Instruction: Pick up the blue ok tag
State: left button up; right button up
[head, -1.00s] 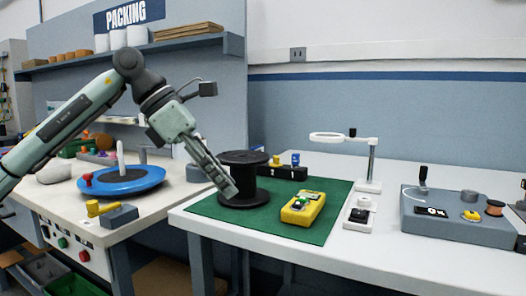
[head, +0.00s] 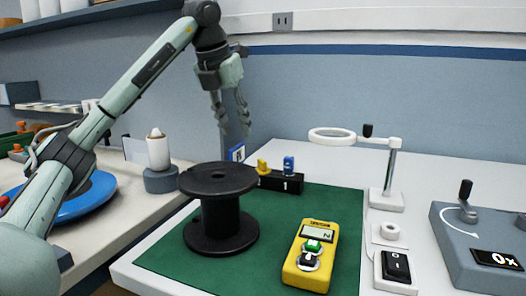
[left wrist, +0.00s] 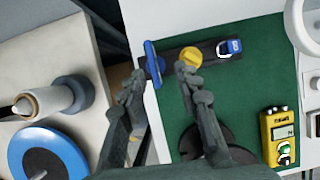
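A black holder marked 1 (head: 287,184) stands at the back of the green mat. A small blue tag with a white mark (head: 289,164) is at its right end; it also shows in the left wrist view (left wrist: 229,46). A yellow tag (head: 263,166) is beside it. Another blue, flat piece with a pale face (head: 237,153) stands at the holder's left end, edge-on in the left wrist view (left wrist: 153,62). I cannot read "ok" on either blue piece. My left gripper (head: 234,131) is open and empty, pointing down above the holder's left end. My right gripper is out of view.
A black spool (head: 219,212) stands on the green mat (head: 270,228) in front of the holder. A yellow meter (head: 310,256) lies to its right. A ring magnifier on a stand (head: 333,137) is at the right. Another table with a blue disc (head: 90,200) is at the left.

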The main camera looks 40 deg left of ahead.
aim_at(235, 147)
pick_arm(q)
jog(key=x, duration=0.2)
jog(key=shift+w+a+f+b, duration=0.1)
jog(key=shift+a+f+b, duration=0.05)
jog(key=shift+f+b, duration=0.25)
jog(key=shift+f, duration=0.3)
jog(key=f, duration=0.2)
jog(key=a+f, duration=0.1)
jog(key=f, duration=0.1)
jog(key=shift+w+a+f, duration=0.1)
jog(key=shift+w, duration=0.3)
jog(key=shift+w+f, duration=0.2)
jog(key=shift+f, duration=0.05)
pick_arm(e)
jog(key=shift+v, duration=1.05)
pick_arm(q)
jog(key=shift+c, duration=0.4)
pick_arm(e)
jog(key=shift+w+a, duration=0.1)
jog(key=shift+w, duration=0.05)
pick_arm(q)
grip_shut()
